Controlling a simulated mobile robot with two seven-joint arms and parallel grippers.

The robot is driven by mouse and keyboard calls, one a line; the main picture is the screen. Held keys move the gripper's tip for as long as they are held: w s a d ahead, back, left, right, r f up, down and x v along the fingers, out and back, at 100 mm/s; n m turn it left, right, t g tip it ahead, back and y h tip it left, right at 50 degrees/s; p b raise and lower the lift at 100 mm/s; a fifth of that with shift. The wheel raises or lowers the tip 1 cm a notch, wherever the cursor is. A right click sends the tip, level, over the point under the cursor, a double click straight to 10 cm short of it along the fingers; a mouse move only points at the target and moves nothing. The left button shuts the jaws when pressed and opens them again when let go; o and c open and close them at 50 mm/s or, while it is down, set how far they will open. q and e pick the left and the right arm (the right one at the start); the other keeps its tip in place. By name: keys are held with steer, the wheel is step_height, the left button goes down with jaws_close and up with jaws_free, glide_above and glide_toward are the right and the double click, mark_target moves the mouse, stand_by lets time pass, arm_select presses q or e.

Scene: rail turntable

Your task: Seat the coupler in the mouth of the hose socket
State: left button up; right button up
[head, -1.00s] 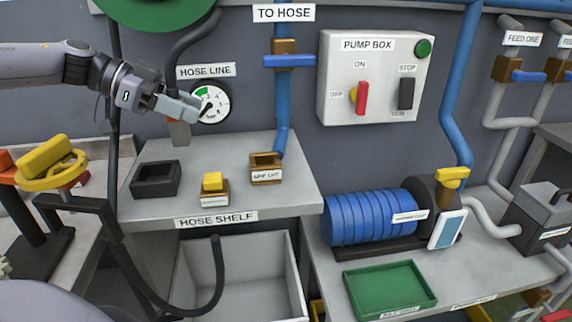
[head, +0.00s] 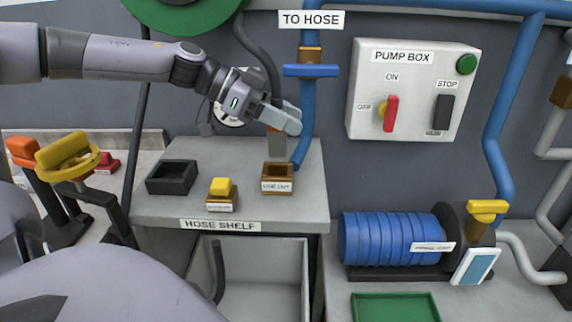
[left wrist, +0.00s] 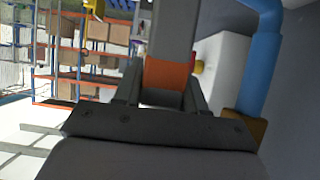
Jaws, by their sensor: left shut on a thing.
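My left gripper (head: 288,122) is shut on the coupler (head: 277,145), a grey block with an orange band. The coupler hangs upright, its lower end just above the brown open-topped socket (head: 277,186) in the head view. I cannot tell whether it is over the mouth or behind it. This socket, beside the blue pipe, looks like the hose socket; its label is too small to read surely. In the left wrist view the coupler (left wrist: 168,72) is between the fingers, its orange band showing. My right gripper is not in view.
On the hose shelf (head: 150,208) stand a black open box (head: 172,178) and a yellow-topped brown block (head: 221,190). The blue pipe (head: 308,110) rises close to the right of the gripper. A gauge (head: 228,112) is partly hidden behind it. A dark hose (head: 258,52) hangs above.

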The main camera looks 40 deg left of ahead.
arm_select(q)
steer(key=shift+f+b, duration=0.3)
steer(key=shift+f, duration=3.2)
steer(key=shift+f, duration=0.2)
steer(key=o, duration=1.2)
steer(key=shift+r, duration=0.1)
